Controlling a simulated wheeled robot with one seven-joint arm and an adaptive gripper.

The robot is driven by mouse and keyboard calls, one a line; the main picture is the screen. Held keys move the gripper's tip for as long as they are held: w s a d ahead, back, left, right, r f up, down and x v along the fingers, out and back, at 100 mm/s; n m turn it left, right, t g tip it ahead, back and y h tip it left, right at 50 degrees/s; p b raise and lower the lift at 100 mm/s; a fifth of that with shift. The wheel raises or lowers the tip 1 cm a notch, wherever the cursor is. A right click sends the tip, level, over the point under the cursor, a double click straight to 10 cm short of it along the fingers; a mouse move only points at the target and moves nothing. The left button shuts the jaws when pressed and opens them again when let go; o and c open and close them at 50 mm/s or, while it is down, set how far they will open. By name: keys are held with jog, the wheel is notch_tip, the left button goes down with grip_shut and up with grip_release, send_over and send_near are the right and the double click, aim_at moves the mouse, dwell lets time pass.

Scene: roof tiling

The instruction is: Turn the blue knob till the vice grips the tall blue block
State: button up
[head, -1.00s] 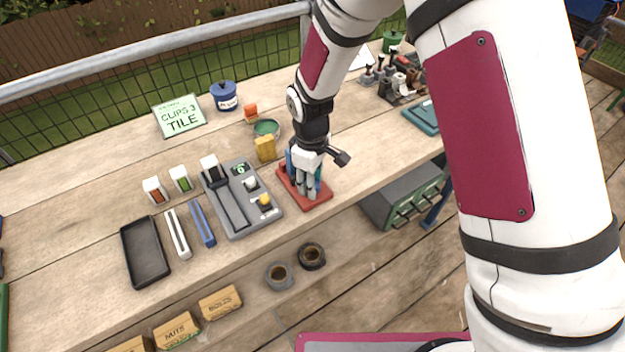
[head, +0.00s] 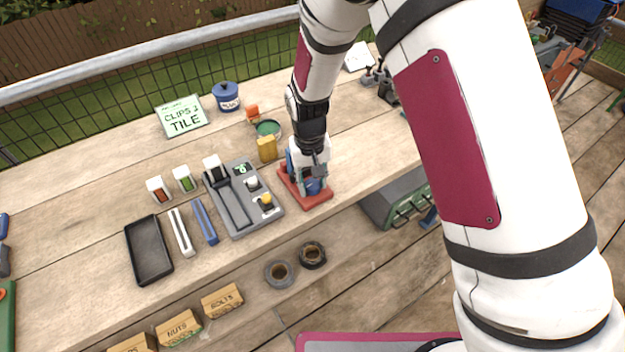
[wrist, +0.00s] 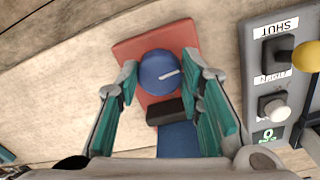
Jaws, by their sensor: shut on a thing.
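The blue knob (wrist: 158,72) is round, with a white line on top pointing right in the wrist view. It sits on the vice's red base (wrist: 128,50), which also shows in the head view (head: 318,200). My gripper (wrist: 159,76) points down with its teal-padded fingers on either side of the knob, shut on it. A dark jaw (wrist: 166,112) lies beside the knob. Beyond it is a blue shape (wrist: 180,140), seemingly the tall block, partly cut off by my gripper. Whether jaw and block touch I cannot tell. In the head view my gripper (head: 312,180) hides most of the vice.
Left of the vice is a grey switch panel (head: 270,222) with a yellow knob (head: 266,200). A yellow block (head: 267,149) and green round dish (head: 268,130) stand behind. The bench's front edge is close to the vice; bare wood lies to its right.

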aim_at(310, 184)
jog(key=shift+m, duration=1)
jog(key=o, duration=1.2)
jog(key=shift+c, duration=0.2)
notch_tip(310, 184, up, 12)
jog(key=shift+a, duration=0.25)
